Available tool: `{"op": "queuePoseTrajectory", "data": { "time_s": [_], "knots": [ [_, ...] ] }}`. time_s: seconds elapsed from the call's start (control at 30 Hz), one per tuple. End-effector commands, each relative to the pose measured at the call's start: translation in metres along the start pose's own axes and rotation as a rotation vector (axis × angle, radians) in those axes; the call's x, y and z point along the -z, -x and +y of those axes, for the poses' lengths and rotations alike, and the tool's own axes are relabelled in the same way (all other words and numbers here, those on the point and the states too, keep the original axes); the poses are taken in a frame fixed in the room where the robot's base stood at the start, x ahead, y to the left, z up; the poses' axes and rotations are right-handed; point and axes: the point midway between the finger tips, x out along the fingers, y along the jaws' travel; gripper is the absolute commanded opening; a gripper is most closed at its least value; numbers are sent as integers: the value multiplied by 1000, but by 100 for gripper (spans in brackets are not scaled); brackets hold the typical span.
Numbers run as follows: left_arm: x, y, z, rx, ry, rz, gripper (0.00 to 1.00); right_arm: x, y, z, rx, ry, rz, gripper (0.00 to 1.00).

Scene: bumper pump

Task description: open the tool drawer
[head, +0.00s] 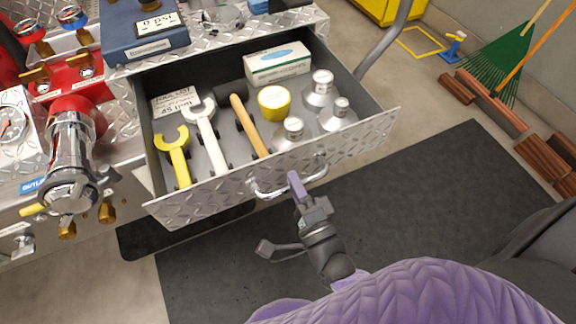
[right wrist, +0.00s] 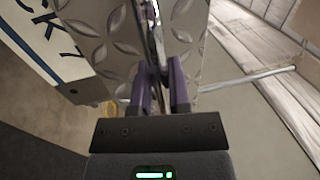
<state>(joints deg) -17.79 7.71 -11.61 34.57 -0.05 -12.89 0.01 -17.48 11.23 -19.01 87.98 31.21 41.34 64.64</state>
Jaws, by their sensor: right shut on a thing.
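The tool drawer (head: 215,185) has a silver diamond-plate front and stands pulled out, its inside showing. Its metal bar handle (head: 268,190) runs along the front. My right gripper (head: 296,184) is shut on the handle at about its middle. In the right wrist view the purple fingers (right wrist: 162,88) close around the handle in front of the diamond-plate drawer front (right wrist: 105,35). Inside the drawer lie a yellow wrench (head: 177,158), a white wrench (head: 209,140) and a wooden-handled tool (head: 247,126). My left gripper is not in view.
A chrome valve outlet (head: 72,150) stands out at the left. A dark mat (head: 420,210) covers the floor in front. Bricks (head: 490,105) lie at the right.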

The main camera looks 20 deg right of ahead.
Motion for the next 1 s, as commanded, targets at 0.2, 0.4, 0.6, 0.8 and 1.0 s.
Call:
{"op": "queuePoseTrajectory", "data": {
  "time_s": [0.2,0.4,0.6,0.8,1.0],
  "knots": [
    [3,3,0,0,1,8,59,0,13,-2,-3,0,-1,0],
    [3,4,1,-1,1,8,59,0,16,-2,-2,0,-1,0],
    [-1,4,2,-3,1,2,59,0,16,-2,-2,0,-1,0],
    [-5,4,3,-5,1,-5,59,0,16,-2,-1,0,0,51],
    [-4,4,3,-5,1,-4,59,0,15,-3,0,0,0,55]
  ]
}}
